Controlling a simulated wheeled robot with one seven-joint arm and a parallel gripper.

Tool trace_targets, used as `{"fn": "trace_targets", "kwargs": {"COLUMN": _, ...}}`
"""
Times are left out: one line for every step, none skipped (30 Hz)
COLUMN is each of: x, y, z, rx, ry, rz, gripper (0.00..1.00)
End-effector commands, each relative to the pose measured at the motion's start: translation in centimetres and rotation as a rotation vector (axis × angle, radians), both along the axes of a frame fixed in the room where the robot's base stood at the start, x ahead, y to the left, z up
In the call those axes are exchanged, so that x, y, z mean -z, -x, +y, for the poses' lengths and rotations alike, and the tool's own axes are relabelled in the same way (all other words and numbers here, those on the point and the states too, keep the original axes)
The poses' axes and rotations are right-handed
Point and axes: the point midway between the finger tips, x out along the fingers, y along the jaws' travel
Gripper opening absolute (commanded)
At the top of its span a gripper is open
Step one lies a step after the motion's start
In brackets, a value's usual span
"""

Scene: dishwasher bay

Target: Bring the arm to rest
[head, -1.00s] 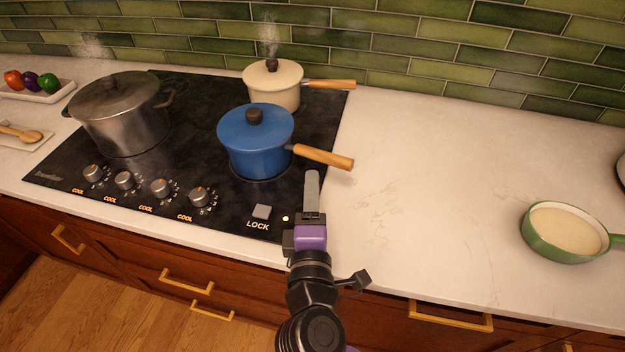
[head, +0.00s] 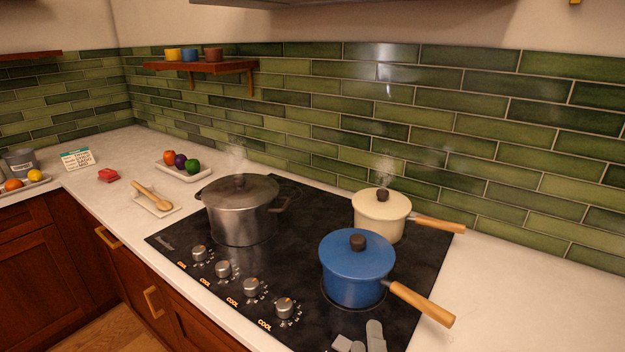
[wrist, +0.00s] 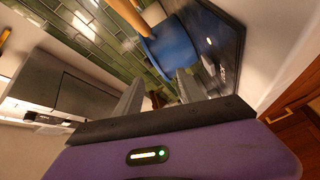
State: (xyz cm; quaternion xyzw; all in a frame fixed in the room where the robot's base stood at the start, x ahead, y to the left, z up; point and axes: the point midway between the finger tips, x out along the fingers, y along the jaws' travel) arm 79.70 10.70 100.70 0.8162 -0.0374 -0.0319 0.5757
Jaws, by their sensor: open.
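My gripper shows in the wrist view (wrist: 158,98), with two grey fingers apart and nothing between them that it holds. In the head view only a grey fingertip (head: 375,336) shows at the bottom edge, over the front right of the cooktop; the rest of the arm is out of frame. The blue lidded saucepan (head: 357,270) stands just beyond the fingertip. It also shows in the wrist view (wrist: 170,48), beyond the fingers.
A steel pot (head: 240,215) and a cream saucepan (head: 380,218) stand on the black cooktop (head: 300,240), with steam above both. The blue pan's wooden handle (head: 422,303) sticks out to the right. The counter right of the cooktop (head: 510,290) is clear where seen.

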Motion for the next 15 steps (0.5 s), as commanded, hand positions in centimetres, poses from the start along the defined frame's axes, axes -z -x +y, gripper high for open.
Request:
{"fn": "trace_targets", "kwargs": {"x": 0.9, "y": 1.1, "z": 0.2, "rx": -0.045, "ry": -0.068, "rz": 0.009, "gripper": 0.46}}
{"fn": "trace_targets", "kwargs": {"x": 1.2, "y": 1.7, "z": 0.5, "rx": -0.073, "ry": -0.113, "rz": 0.012, "gripper": 0.46}}
{"fn": "trace_targets", "kwargs": {"x": 1.7, "y": 2.6, "z": 0.7, "rx": -0.105, "ry": -0.17, "rz": 0.018, "gripper": 0.46}}
{"fn": "trace_targets", "kwargs": {"x": 2.1, "y": 3.3, "z": 0.8, "rx": -0.128, "ry": -0.213, "rz": 0.023, "gripper": 0.46}}
{"fn": "trace_targets", "kwargs": {"x": 2.4, "y": 4.1, "z": 0.9, "rx": -0.149, "ry": -0.257, "rz": 0.028, "gripper": 0.46}}
{"fn": "trace_targets", "kwargs": {"x": 2.8, "y": 5.1, "z": 0.8, "rx": -0.173, "ry": -0.318, "rz": 0.035, "gripper": 0.46}}
{"fn": "trace_targets", "kwargs": {"x": 3.1, "y": 6.0, "z": 0.7, "rx": -0.19, "ry": -0.363, "rz": 0.04, "gripper": 0.46}}
{"fn": "trace_targets", "kwargs": {"x": 3.3, "y": 7.0, "z": 0.6, "rx": -0.205, "ry": -0.412, "rz": 0.046, "gripper": 0.46}}
{"fn": "trace_targets", "kwargs": {"x": 3.6, "y": 8.3, "z": 0.4, "rx": -0.223, "ry": -0.479, "rz": 0.053, "gripper": 0.46}}
{"fn": "trace_targets", "kwargs": {"x": 3.8, "y": 9.3, "z": 0.2, "rx": -0.234, "ry": -0.528, "rz": 0.057, "gripper": 0.46}}
{"fn": "trace_targets", "kwargs": {"x": 3.9, "y": 10.4, "z": -0.1, "rx": -0.241, "ry": -0.579, "rz": 0.061, "gripper": 0.46}}
{"fn": "trace_targets", "kwargs": {"x": 4.0, "y": 11.8, "z": -0.6, "rx": -0.249, "ry": -0.643, "rz": 0.066, "gripper": 0.46}}
{"fn": "trace_targets", "kwargs": {"x": 4.1, "y": 12.8, "z": -0.9, "rx": -0.252, "ry": -0.691, "rz": 0.068, "gripper": 0.46}}
{"fn": "trace_targets", "kwargs": {"x": 4.1, "y": 13.8, "z": -1.3, "rx": -0.253, "ry": -0.738, "rz": 0.07, "gripper": 0.46}}
{"fn": "trace_targets", "kwargs": {"x": 4.0, "y": 15.2, "z": -1.9, "rx": -0.251, "ry": -0.798, "rz": 0.071, "gripper": 0.46}}
